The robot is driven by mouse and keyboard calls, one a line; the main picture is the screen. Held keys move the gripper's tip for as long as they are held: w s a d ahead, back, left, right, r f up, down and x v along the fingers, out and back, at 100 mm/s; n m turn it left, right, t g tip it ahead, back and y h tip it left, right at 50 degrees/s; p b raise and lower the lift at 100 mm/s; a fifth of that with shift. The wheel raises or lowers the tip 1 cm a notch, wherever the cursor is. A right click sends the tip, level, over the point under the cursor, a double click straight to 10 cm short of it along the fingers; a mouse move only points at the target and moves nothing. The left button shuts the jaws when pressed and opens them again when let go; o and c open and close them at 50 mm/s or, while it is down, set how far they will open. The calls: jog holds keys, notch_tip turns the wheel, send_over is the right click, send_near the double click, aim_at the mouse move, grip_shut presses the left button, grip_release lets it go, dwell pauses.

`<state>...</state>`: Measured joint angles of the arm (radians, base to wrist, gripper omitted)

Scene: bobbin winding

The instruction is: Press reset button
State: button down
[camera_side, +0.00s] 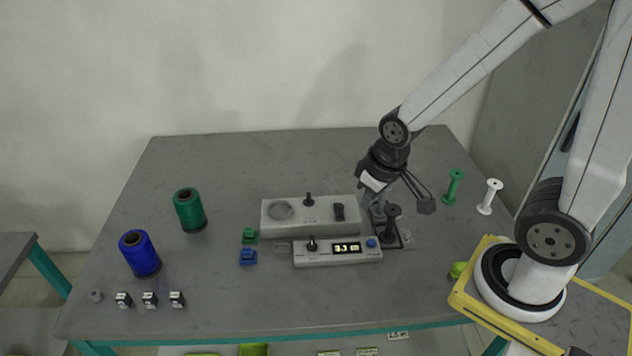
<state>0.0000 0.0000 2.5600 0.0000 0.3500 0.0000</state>
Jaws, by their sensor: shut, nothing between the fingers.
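A light grey counter unit (318,256) lies near the middle of the table, with a small lit display (347,247) whose digits I cannot read surely. A round blue button (372,243) sits at its right end and looks like the reset button. My gripper (376,208) is shut and empty, pointing down above and behind the blue button. It appears apart from the button. Its fingertips are small and partly lost against the dark winder post (392,222) beside the unit.
A larger grey control box (290,220) stands behind the counter. Green (189,210) and blue (140,254) thread spools stand left. Small green (249,236) and blue (248,257) blocks lie between. Green (453,187) and white (489,197) bobbins stand right.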

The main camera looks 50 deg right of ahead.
jog(key=shift+f, duration=0.1)
jog(key=n+g+h, duration=0.4)
jog(key=n+h, duration=0.3)
jog(key=h, duration=0.2)
send_over(369, 242)
notch_tip(369, 242, down, 7)
jog(key=shift+a+f, duration=0.1)
jog(key=shift+f, duration=0.1)
dwell(0.3)
jog(key=shift+f, duration=4.25)
jog(key=shift+f, duration=0.9)
jog(key=shift+r, duration=0.9)
